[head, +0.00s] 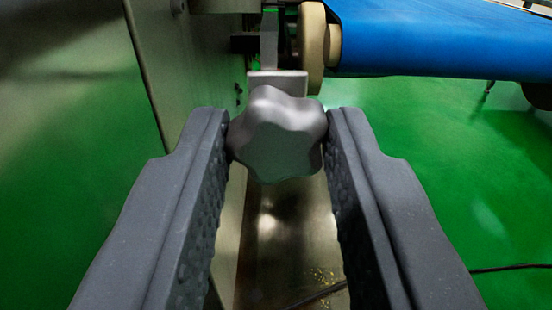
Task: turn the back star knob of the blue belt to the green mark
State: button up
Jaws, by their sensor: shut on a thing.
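The grey star knob (278,138) sits in the middle of the head view, on a metal bracket (277,80). My gripper (278,135) has its two dark grey fingers on the left and right sides of the knob, their tips touching its lobes. It is shut on the knob. The blue belt (440,40) runs off to the upper right from a cream-coloured roller end (313,48). A small bright green spot (256,62) shows behind the bracket; I cannot tell whether it is the mark.
A metal machine panel (165,60) stands close on the left. A metal surface with yellow crumbs (318,273) lies below the knob. A dark cable (510,267) crosses the green floor (430,150) at the right. The floor under the belt looks mostly clear.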

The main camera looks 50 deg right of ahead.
jog(key=m+b, duration=0.1)
jog(key=m, duration=0.3)
jog(key=shift+f+b, duration=0.15)
jog(key=shift+b, duration=0.2)
jog(key=m+b, duration=0.2)
jog(key=m, duration=0.2)
jog(key=m+b, duration=0.2)
jog(key=m, duration=0.1)
jog(key=shift+m+b, duration=0.3)
jog(key=m+b, duration=0.2)
jog(key=m, duration=0.1)
jog(key=shift+s+d+f, duration=0.1)
jog(key=m, duration=0.7)
jog(key=shift+m, duration=0.4)
jog(key=m, duration=0.3)
jog(key=shift+m, duration=2.1)
